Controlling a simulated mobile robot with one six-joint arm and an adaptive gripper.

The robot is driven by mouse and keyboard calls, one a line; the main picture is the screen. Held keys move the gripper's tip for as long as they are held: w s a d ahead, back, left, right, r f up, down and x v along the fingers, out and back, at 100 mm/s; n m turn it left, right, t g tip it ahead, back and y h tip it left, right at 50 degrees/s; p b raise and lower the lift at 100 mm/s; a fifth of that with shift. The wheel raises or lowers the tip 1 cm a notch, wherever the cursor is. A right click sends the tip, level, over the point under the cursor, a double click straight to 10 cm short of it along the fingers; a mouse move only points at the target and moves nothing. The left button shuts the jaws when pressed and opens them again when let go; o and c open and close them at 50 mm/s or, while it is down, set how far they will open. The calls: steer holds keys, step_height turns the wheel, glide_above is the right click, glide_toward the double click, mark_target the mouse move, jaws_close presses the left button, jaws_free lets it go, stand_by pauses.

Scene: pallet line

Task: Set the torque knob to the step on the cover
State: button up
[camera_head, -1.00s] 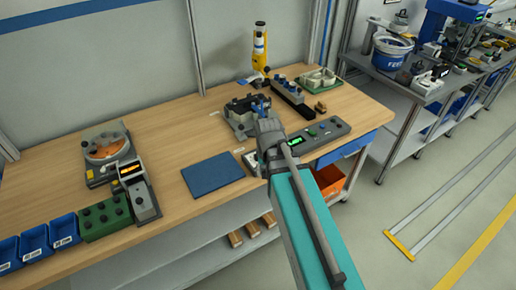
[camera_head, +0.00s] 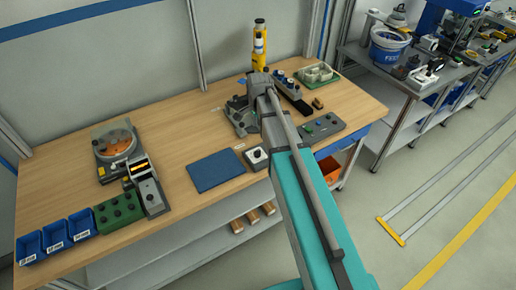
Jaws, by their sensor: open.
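My gripper (camera_head: 259,80) is at the far end of my arm, above the back of the fixture and in front of a yellow upright tool (camera_head: 259,45). It is open; its fingers are mostly hidden by the arm and nothing shows in it.
A grey control panel (camera_head: 329,122) lies right of my arm, its left end hidden. A dark rack (camera_head: 293,96) and a green tray (camera_head: 313,74) are behind. The blue mat (camera_head: 217,170) is bare. A scale (camera_head: 117,147) and blue bins (camera_head: 55,233) stand left.

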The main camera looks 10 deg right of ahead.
mark_target(258, 150)
steer(key=shift+f, duration=0.15)
step_height(258, 150, down, 14)
steer(key=b, duration=1.3)
steer(key=shift+r+b, duration=0.25)
steer(key=shift+b, duration=0.1)
stand_by(0.3)
jaws_close()
